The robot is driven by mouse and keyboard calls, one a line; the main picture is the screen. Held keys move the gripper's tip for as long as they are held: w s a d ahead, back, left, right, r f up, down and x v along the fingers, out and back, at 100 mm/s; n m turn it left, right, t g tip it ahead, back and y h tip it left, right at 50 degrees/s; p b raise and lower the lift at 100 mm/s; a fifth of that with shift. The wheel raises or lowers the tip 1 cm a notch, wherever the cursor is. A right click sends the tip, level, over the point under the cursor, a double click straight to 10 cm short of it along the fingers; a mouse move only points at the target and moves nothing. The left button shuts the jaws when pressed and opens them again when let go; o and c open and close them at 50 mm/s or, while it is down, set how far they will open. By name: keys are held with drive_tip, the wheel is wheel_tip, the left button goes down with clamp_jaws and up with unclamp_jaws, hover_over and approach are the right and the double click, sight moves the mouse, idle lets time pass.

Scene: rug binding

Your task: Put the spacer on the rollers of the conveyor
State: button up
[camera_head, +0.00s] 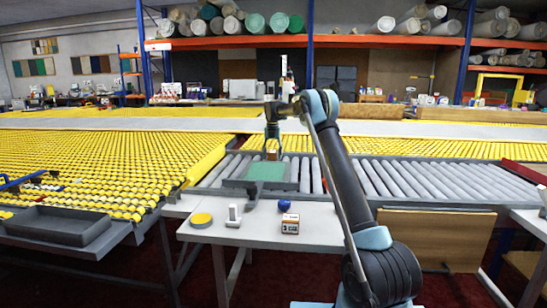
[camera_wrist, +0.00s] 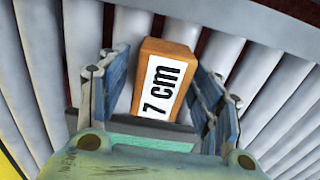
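The spacer looks to be the orange-brown block marked "7 cm" (camera_wrist: 167,80). In the head view the block (camera_head: 272,154) is on the conveyor's grey rollers (camera_head: 395,180), just behind a green-topped tray. My gripper (camera_head: 272,140) is low over it, pointing down. In the wrist view my gripper (camera_wrist: 163,85) has one finger on each side of the block. A narrow gap shows at the left finger; the right fingertip is very close to the block, and contact is unclear. The block's underside is hidden.
The green-topped tray (camera_head: 265,172) lies on the rollers in front of the block. The white side table (camera_head: 250,232) holds a yellow disc (camera_head: 201,219), a small white item (camera_head: 234,214), a blue ball (camera_head: 284,205) and a "3 cm" block (camera_head: 290,224). Rollers to the right are clear.

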sight(273, 151)
drive_tip(key=shift+r, duration=0.1)
wheel_tip(273, 151, up, 12)
idle(0.7)
